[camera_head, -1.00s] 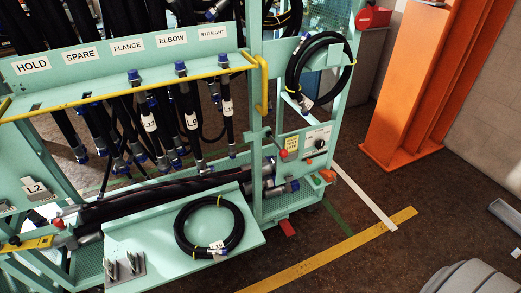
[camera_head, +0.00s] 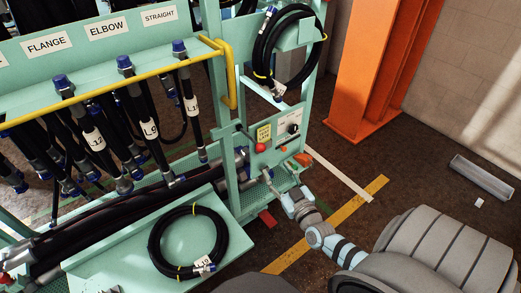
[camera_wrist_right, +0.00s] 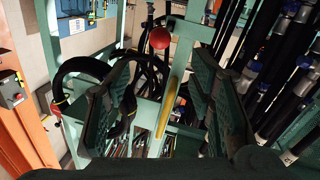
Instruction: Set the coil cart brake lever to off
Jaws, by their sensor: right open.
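The brake lever's red ball knob (camera_head: 260,147) stands out from the green cart's end post, beside a small panel with a yellow label (camera_head: 264,133). In the right wrist view the red knob (camera_wrist_right: 159,38) shows ahead of the fingertips, near the middle between them. My right gripper (camera_head: 281,177) is open and empty, just below and to the right of the knob in the head view, apart from it. In the right wrist view its two dark fingers (camera_wrist_right: 161,70) are spread wide. My left gripper is not in view.
A coiled hose (camera_head: 290,50) hangs on the cart above the panel. Another coil (camera_head: 187,242) lies on the green shelf at the front. A yellow rail (camera_head: 120,83) runs above the hanging hoses. An orange column (camera_head: 375,70) stands behind; floor to the right is mostly clear.

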